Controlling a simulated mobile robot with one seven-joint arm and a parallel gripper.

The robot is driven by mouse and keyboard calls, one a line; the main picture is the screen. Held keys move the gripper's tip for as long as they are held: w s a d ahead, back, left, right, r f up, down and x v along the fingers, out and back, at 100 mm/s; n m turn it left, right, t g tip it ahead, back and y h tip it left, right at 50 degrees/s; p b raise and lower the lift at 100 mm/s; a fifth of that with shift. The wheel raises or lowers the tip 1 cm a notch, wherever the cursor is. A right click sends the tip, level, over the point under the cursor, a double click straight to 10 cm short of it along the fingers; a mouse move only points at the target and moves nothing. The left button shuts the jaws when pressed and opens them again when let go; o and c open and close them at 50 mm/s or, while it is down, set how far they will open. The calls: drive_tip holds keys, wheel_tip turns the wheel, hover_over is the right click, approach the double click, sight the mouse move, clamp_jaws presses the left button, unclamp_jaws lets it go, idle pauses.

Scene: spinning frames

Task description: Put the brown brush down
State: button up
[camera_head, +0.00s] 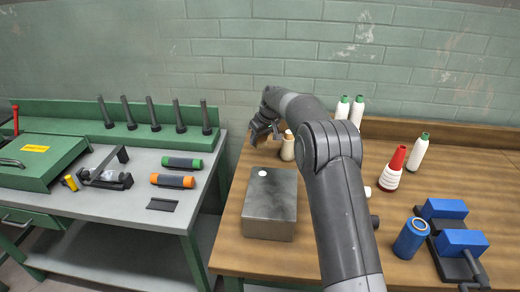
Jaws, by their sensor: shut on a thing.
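My gripper (260,131) is above the back left part of the wooden table (325,258), near the wall. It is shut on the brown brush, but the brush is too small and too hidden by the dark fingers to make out. My grey arm reaches up from the front and bends left toward the gripper.
A cream bottle with a brown top (288,148) stands just right of my gripper. A grey metal box (270,208) sits in front. A red-and-white cone (393,168), a blue can (412,238) and blue clamps (460,242) are at right. A grey workbench (120,205) stands left, across a gap.

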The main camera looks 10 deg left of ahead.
sight(261, 146)
drive_tip(key=shift+f, duration=2.5)
drive_tip(key=shift+f, duration=0.15)
drive_tip(key=o, duration=1)
drive_tip(key=shift+c, duration=0.2)
drive_tip(key=v, duration=1.2)
drive_tip(key=shift+r, duration=0.2)
